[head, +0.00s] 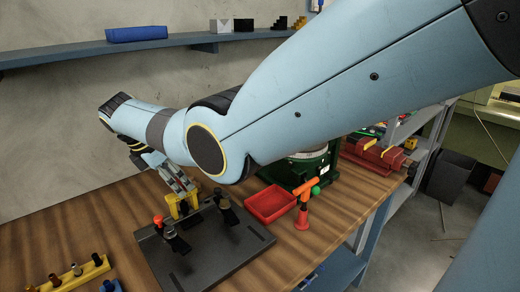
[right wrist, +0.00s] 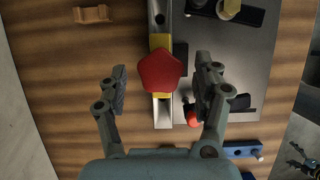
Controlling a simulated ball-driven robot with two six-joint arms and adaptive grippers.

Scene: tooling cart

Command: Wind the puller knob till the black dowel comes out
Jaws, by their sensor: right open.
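My right gripper (head: 188,192) reaches down over the yellow puller (head: 182,206) at the back of a dark grey plate (head: 229,248). In the right wrist view, the red faceted puller knob (right wrist: 160,72) sits over the puller's yellow part (right wrist: 160,42) and a pale metal bar (right wrist: 163,112). The open right gripper (right wrist: 161,72) has one finger on each side of the knob, with a gap on both sides. I cannot tell the depth between fingertips and knob. The arm and gripper hide the knob in the head view. I cannot make out the black dowel. My left gripper is not in view.
Black clamp-like parts stand on the plate, one with a red-orange top (head: 158,219). A red tray (head: 268,216), an orange-handled tool (head: 303,215) and a green machine (head: 326,176) stand to the right. A yellow peg rack (head: 66,282) lies front left. Bare wood lies left of the plate.

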